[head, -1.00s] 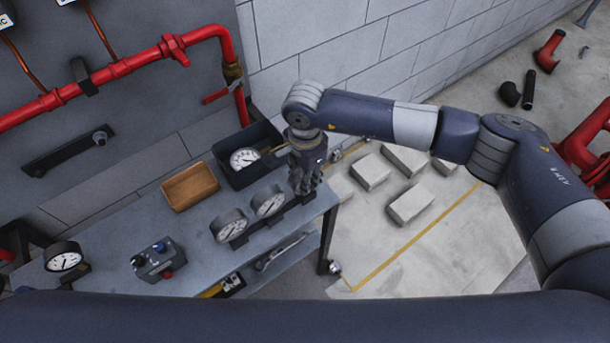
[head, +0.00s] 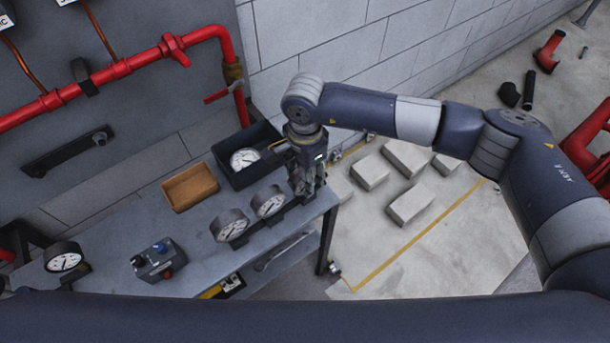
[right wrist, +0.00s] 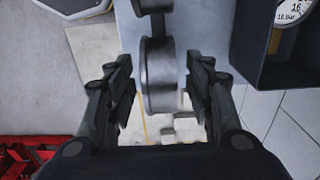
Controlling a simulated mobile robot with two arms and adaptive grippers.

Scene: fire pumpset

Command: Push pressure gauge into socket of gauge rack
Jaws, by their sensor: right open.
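The gauge rack (head: 284,216) stands along the front right of the workbench. Two round white-faced pressure gauges stand on it, a left one (head: 230,226) and a right one (head: 268,202). My right gripper (head: 306,194) points down at the rack's right end, just right of the right gauge, and is open. In the right wrist view, a grey gauge body (right wrist: 158,76) appears edge-on between the open fingers (right wrist: 160,95), with visible gaps on both sides. The gripper and rack hide the sockets. My left gripper is out of view.
A black bin (head: 222,168) holding another gauge (head: 244,159) stands behind the rack, beside a brown tray (head: 190,187). A single gauge (head: 63,257) and a control box (head: 158,262) are at left. Pale blocks (head: 411,206) lie on the floor to the right.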

